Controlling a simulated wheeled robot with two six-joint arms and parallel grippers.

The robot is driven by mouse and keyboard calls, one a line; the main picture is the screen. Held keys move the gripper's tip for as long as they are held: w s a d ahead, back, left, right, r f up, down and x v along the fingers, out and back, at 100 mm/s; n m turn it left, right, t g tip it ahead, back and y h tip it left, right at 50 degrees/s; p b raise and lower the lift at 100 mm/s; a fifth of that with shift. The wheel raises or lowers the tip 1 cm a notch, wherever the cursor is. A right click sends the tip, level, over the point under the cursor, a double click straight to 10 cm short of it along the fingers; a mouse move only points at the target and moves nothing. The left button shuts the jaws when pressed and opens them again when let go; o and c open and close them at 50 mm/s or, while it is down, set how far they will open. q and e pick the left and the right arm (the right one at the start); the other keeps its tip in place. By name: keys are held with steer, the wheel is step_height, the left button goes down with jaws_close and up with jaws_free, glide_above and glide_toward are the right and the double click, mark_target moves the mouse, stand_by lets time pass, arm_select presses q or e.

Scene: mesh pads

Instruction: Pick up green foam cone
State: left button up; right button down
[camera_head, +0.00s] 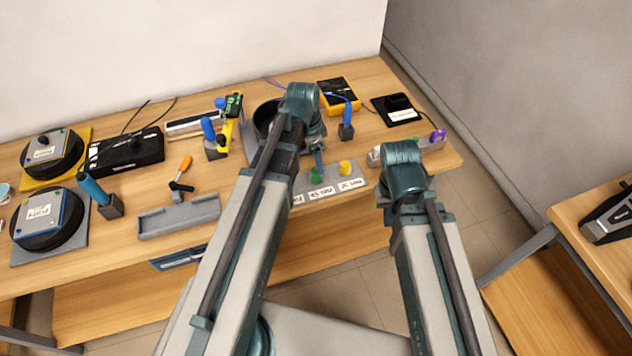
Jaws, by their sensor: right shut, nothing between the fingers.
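A small green piece (315,177), which looks like the green foam cone, stands in a labelled grey tray (330,186) near the table's front edge. A yellow piece (346,167) stands to its right. The end of my left arm (318,158) hangs down just above and behind the green piece; its fingers are too small to read. My right gripper (384,197) is shut and empty, mostly hidden by my right arm, to the right of the labelled tray. Another bit of green (413,140) shows behind my right arm.
A grey tray with a purple piece (438,136) is at the table's right end. A grey empty tray (179,216) and black reels (48,219) lie left.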

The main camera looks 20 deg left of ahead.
mark_target(316, 174)
arm_select(q)
steer(key=shift+d+f+b, duration=0.1)
steer(key=shift+f+b, duration=0.25)
steer(key=shift+f, duration=0.45)
arm_select(e)
steer(key=shift+f, duration=0.85)
arm_select(q)
step_height(316, 174, down, 5)
steer(key=b, duration=0.5)
steer(key=shift+f, duration=0.2)
steer(key=shift+r, duration=0.1)
arm_select(e)
step_height(316, 174, down, 5)
steer(key=shift+f, duration=0.1)
arm_select(q)
steer(key=shift+c, duration=0.2)
jaws_close()
steer(key=shift+d+r, duration=0.1)
